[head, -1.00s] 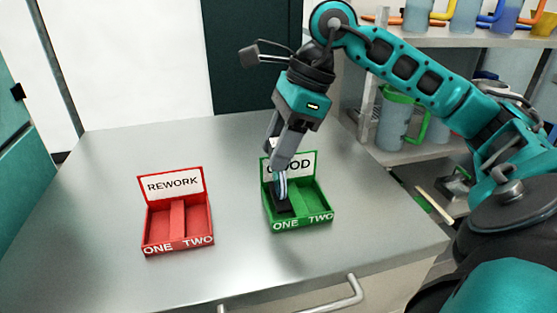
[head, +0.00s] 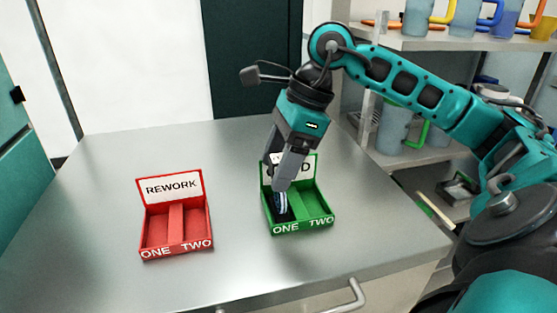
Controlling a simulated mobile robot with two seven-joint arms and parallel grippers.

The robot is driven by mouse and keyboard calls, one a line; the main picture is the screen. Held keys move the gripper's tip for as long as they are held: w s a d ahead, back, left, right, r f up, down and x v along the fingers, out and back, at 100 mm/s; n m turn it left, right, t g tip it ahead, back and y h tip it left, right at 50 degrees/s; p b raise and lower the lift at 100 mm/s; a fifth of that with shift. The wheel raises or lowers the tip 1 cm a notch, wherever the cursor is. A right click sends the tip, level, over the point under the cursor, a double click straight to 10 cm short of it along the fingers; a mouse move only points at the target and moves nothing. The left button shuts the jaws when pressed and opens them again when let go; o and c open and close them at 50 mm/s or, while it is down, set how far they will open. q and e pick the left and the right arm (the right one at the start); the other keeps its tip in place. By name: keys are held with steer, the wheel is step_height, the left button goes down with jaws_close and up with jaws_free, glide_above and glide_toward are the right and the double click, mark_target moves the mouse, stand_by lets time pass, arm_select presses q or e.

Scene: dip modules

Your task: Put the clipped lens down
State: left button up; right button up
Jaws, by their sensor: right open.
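The clipped lens (head: 282,205), a thin pale disc edge with a dark clip, is in compartment ONE, the left half of the green GOOD tray (head: 305,228). It stands roughly upright, and its upper part is hidden by my fingers. My right gripper (head: 279,186) is open, pointing down, with its fingertips at the top of the lens. I cannot tell whether a finger still touches it. My left gripper is not in view.
A red REWORK tray (head: 176,249) stands to the left, both compartments empty. Compartment TWO of the green tray is empty. The metal table (head: 110,170) is otherwise clear. A shelf (head: 420,150) with several jugs stands at the right, behind my right arm.

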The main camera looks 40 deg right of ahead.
steer(key=shift+r, duration=0.25)
steer(key=p+v, duration=0.2)
steer(key=v, duration=0.9)
steer(key=shift+d+r+p, duration=0.2)
steer(key=shift+r+p, duration=0.1)
steer(key=shift+r, duration=0.05)
steer(key=shift+s, duration=0.1)
